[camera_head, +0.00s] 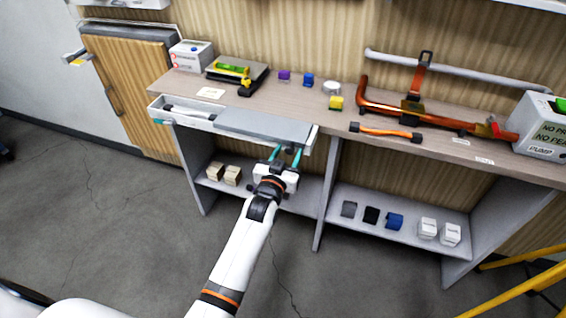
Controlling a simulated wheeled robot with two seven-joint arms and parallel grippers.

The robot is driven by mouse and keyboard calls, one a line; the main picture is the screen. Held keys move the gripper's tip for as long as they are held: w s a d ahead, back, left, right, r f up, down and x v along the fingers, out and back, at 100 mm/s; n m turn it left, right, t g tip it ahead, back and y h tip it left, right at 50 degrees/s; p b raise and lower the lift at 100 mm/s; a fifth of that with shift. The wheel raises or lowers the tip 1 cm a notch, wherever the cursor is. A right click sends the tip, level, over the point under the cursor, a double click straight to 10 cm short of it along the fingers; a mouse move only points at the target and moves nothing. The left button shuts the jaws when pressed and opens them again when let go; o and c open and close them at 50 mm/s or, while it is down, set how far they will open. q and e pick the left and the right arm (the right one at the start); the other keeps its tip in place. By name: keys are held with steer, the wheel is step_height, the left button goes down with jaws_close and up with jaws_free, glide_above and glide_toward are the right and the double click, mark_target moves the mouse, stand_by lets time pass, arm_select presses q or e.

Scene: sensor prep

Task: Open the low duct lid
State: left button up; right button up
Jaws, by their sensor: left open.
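The low duct (158,110) is a long pale channel along the front left edge of the workbench. Its flat grey lid (262,127) covers the right part of the channel. The left part is uncovered and shows white and dark items inside. My left gripper (286,156) has its two teal fingers apart and pointing up at the duct's front, below the lid's right part. Its jaws look empty; whether the fingertips touch the duct is unclear. My right gripper is not in view.
The bench top (300,103) holds small coloured blocks, a black case (238,72), an orange pipe (430,113) and a white pump box (545,125). A lower shelf (300,197) and upright panels stand beneath. A yellow frame (525,290) is at lower right. The floor in front is mostly clear.

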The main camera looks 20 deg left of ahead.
arm_select(q)
steer(key=s, duration=1.1)
steer(key=shift+s+a, duration=0.2)
steer(key=shift+s, duration=0.15)
steer(key=s+d+f+m+g+h, duration=0.1)
steer(key=s+f+g, duration=0.4)
steer(key=f, duration=1.1)
steer(key=s+f+g, duration=0.3)
steer(key=s+f, duration=0.4)
steer(key=f, duration=0.8)
steer(key=s+a+f+g, duration=0.2)
steer(key=s+f, duration=0.3)
steer(key=s, duration=0.5)
steer(key=s+a+f+g+y, duration=0.1)
steer(key=s+f+g, duration=0.3)
steer(key=s, duration=0.7)
steer(key=s+a+f+m+g, duration=0.1)
steer(key=s+a+f+g, duration=0.2)
steer(key=s+f, duration=0.5)
steer(key=shift+s+a+f+y+p, duration=0.2)
steer(key=shift+s+a+y+p, duration=0.25)
steer(key=shift+s, duration=0.7)
steer(key=shift+a, duration=0.1)
